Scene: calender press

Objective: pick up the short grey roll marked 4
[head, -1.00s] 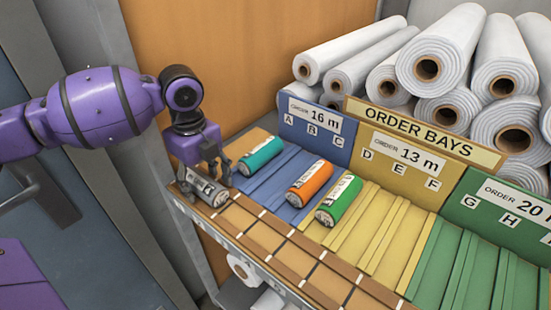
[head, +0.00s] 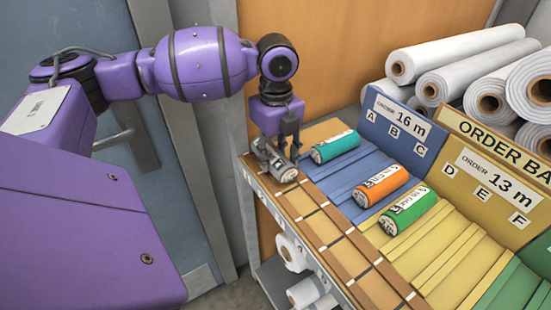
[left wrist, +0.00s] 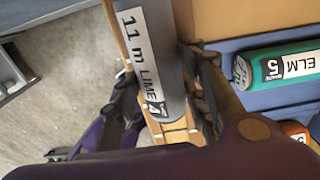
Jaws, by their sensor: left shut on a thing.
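The short grey roll (head: 275,162) is at the near left end of the shelf, by the brown strip. In the left wrist view the grey roll (left wrist: 150,50) carries a white label reading "11 m LIME" with a small mark at its end, which looks like a 4. My left gripper (head: 276,150) comes down from above and is shut on the roll, with one finger on either side. The left wrist view shows its fingers (left wrist: 165,105) flanking the roll. I cannot tell whether the roll touches the shelf. My right gripper is not in view.
A teal roll (head: 336,146) marked 5 lies just right of the held roll. An orange roll (head: 381,186) and a green roll (head: 408,211) lie farther right on the bays. The blue order panel (head: 400,125) stands behind. Large white rolls (head: 455,60) are stacked at the back.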

